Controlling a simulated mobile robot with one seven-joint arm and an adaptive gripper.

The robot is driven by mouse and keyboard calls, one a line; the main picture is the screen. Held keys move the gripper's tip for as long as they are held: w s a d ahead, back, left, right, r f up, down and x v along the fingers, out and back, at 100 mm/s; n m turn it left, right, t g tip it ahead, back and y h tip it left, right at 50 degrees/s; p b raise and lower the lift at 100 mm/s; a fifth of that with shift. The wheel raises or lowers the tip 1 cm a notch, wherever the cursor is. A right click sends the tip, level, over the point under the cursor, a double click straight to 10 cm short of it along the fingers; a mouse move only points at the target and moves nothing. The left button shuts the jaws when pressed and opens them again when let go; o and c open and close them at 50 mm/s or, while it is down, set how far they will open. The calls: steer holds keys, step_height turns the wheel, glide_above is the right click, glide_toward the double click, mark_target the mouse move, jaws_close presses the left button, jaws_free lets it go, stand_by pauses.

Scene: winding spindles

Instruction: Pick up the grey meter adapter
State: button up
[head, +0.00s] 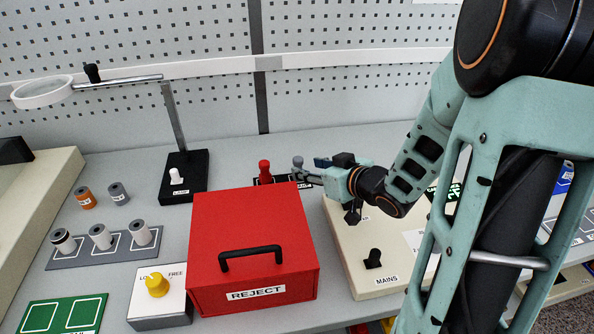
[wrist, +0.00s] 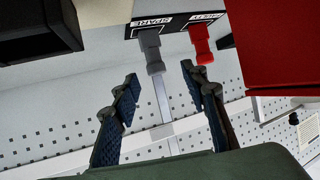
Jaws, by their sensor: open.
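The grey meter adapter (head: 298,161) stands upright on a black labelled strip behind the red box. It also shows in the wrist view (wrist: 152,52), at the spot marked SPARE. A red adapter of similar shape (head: 265,170) stands beside it on the same strip, and in the wrist view (wrist: 200,45). My gripper (head: 308,176) is open and empty, close to the grey adapter from the right. In the wrist view its two fingers (wrist: 162,84) are spread, with the grey adapter ahead of the gap between them. The red adapter lies ahead of the right finger.
The red REJECT box (head: 255,210) stands in front of the strip and partly hides it. A beige MAINS unit (head: 375,285) lies under my arm. A lamp on a black base (head: 186,178) stands left. Several spools (head: 100,236) and a green tray (head: 62,315) are farther left.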

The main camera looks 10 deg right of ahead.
mark_target(301, 164)
steer(key=x, duration=0.5)
steer(key=b+x, duration=0.1)
steer(key=x, duration=0.2)
steer(key=shift+w+d, duration=0.1)
steer(key=shift+d, duration=0.3)
jaws_close()
